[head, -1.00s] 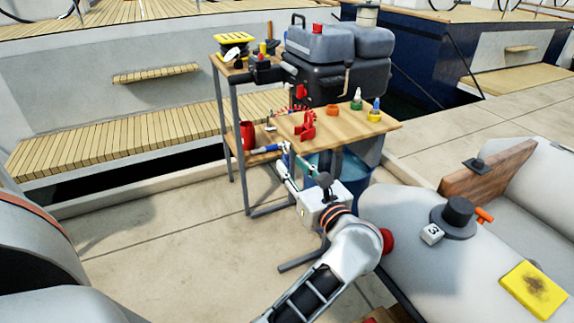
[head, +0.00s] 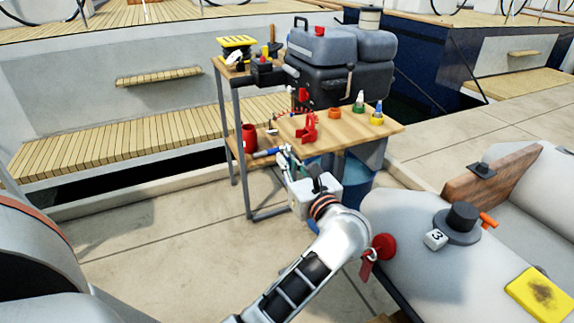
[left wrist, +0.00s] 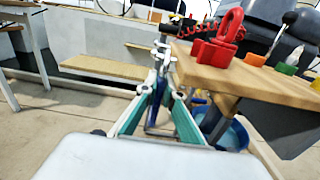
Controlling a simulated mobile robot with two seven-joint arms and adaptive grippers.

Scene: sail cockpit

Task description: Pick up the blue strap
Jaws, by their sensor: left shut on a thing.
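The blue strap (head: 267,153) lies at the lower shelf of the wooden stand, below the tabletop. In the left wrist view a blue piece (left wrist: 155,109) shows between the fingers, largely hidden by them. My left gripper (head: 284,156) reaches in beside the stand with its fingertips at the strap's right end. In the left wrist view its green and grey fingers (left wrist: 162,62) converge and are shut on the strap. My right gripper is in neither view.
The wooden tabletop (head: 348,131) is just beside the left fingers and holds a red shackle (head: 308,128) and several small bottles. A red mug (head: 249,137) stands on the lower shelf. A blue bucket (left wrist: 234,135) is under the table. The grey outboard motor (head: 325,82) stands behind.

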